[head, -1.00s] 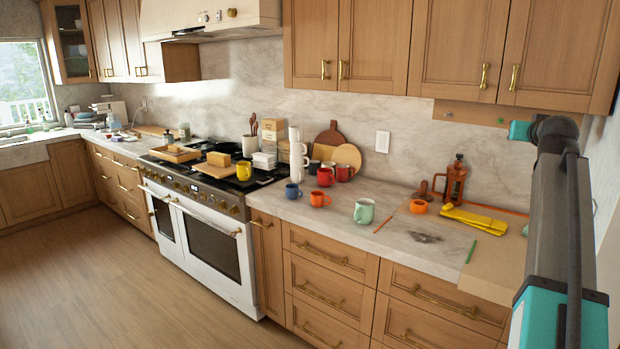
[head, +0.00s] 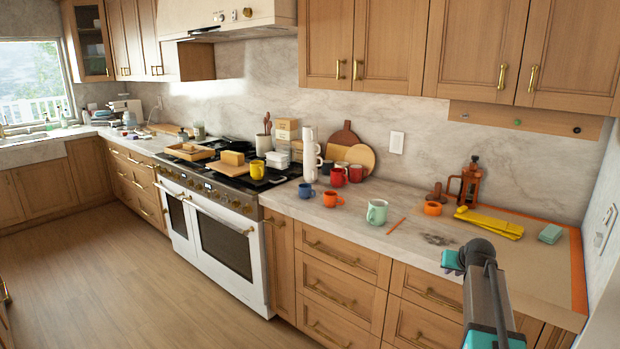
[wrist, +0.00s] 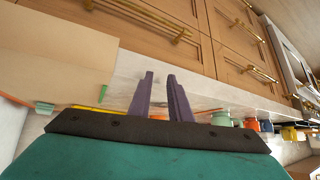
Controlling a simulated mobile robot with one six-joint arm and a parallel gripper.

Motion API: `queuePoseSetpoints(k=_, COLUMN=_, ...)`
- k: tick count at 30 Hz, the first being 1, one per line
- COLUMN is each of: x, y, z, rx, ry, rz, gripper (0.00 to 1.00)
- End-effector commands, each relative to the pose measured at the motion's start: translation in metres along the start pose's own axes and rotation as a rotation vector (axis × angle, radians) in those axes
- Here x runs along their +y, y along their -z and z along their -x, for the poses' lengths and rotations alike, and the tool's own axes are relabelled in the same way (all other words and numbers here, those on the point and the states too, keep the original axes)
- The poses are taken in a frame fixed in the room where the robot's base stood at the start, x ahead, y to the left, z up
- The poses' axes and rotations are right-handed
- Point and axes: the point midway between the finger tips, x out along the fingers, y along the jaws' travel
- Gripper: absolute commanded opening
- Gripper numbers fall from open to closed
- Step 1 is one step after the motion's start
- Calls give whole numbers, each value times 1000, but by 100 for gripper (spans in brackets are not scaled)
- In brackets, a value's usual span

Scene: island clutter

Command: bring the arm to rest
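My arm (head: 488,295) shows at the lower right of the head view, in front of the counter's right end. The fingers show against the pale counter edge and the wooden drawer fronts. No contact with any object shows.
The counter (head: 345,213) holds a mint mug (head: 377,212), an orange mug (head: 331,199), a blue mug (head: 306,191), orange tape (head: 432,208), a yellow tool (head: 489,222) and a teal block (head: 550,234). A right wall closes the counter. The floor (head: 130,270) is clear.

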Motion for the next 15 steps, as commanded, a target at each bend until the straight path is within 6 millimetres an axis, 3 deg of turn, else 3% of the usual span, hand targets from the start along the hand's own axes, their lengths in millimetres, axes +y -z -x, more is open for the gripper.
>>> queuePoseSetpoints(k=1, x=-9, y=-24, z=-11, rx=-35, ry=7, rz=6, gripper=18)
queuePoseSetpoints(k=6, x=-33, y=-93, z=-39, rx=-142, ry=22, rz=23, gripper=18)
queuePoseSetpoints(k=15, x=-69, y=-217, z=-71, rx=-332, ry=43, rz=58, gripper=18)
